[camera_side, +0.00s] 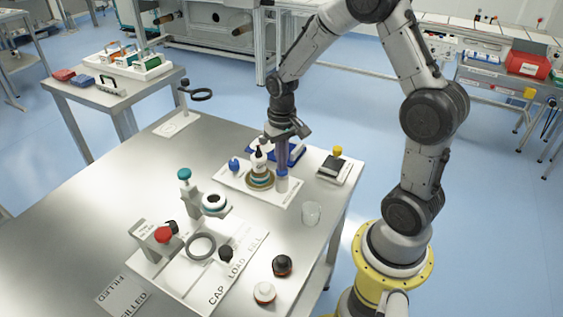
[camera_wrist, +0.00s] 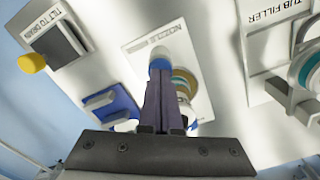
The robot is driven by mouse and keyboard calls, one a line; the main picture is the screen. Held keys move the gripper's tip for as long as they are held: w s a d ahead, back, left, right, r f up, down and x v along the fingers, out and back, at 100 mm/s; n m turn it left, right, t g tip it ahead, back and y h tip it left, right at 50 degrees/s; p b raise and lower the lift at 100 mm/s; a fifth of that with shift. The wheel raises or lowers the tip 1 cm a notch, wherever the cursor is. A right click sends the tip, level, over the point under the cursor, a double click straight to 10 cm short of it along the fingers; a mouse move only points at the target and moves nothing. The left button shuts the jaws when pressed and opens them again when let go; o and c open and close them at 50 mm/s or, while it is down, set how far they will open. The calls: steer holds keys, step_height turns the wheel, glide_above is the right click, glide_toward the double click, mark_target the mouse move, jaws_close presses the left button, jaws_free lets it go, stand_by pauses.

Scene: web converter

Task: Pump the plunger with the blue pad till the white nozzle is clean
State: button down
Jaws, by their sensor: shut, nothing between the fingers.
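The white tray (camera_side: 228,180) marked NOZZLE holds the items. A white cylinder with a blue top, apparently the plunger with the blue pad (camera_side: 281,182), stands at the tray's right side; it shows past my fingertips in the wrist view (camera_wrist: 159,53). My gripper (camera_side: 282,167) points down with its fingers shut and empty, the tips at or just above the blue top; I cannot tell whether they touch. Left of it, the white nozzle (camera_side: 258,160) stands on a round brass and teal base (camera_side: 260,178). Its tip looks dark; in the wrist view my fingers partly hide this assembly.
A dark box with a yellow knob (camera_side: 337,152) is right. A clear cup (camera_side: 311,214) and the filling station (camera_side: 215,254) are in front.

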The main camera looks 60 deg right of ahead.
steer(key=shift+r, duration=1.95)
steer(key=shift+r, duration=2.95)
